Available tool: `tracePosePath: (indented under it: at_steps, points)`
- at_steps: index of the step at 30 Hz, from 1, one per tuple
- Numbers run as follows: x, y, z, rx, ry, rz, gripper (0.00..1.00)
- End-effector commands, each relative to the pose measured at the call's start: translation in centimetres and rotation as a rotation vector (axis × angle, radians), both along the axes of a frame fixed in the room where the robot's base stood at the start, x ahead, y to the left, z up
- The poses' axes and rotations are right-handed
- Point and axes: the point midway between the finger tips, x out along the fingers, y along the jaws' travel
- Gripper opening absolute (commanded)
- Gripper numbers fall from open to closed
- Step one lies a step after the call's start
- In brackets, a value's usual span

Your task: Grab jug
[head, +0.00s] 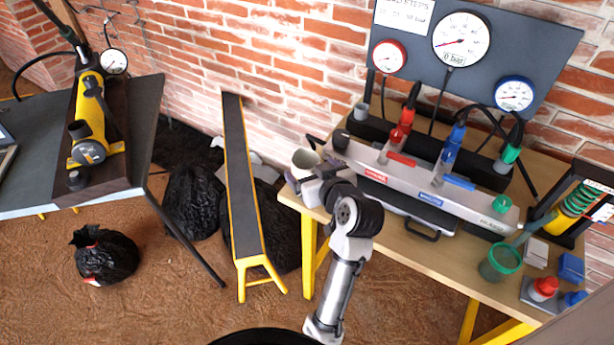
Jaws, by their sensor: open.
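A pale beige, open-topped vessel (305,158), which looks like the jug, stands at the left end of the wooden table (405,262). Its lower part is hidden behind my gripper (306,182). My gripper is open, close in front of the vessel at the table's left edge. I cannot tell whether the fingers touch it or are around it. My arm comes up from the bottom of the head view and covers part of the table edge.
A long grey manifold (430,190) with red, blue and green valves lies along the table behind my gripper. A green see-through cup (500,262) stands at the right. A narrow yellow-edged bench (243,190) stands left of the table.

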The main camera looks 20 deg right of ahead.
Motion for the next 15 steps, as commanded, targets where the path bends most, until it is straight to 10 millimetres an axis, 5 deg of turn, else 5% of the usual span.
tracePosePath:
  at_steps: [15]
  points:
    - [5.1, -0.2, -1.7, 0.001, 0.0, 0.001, 0.88]
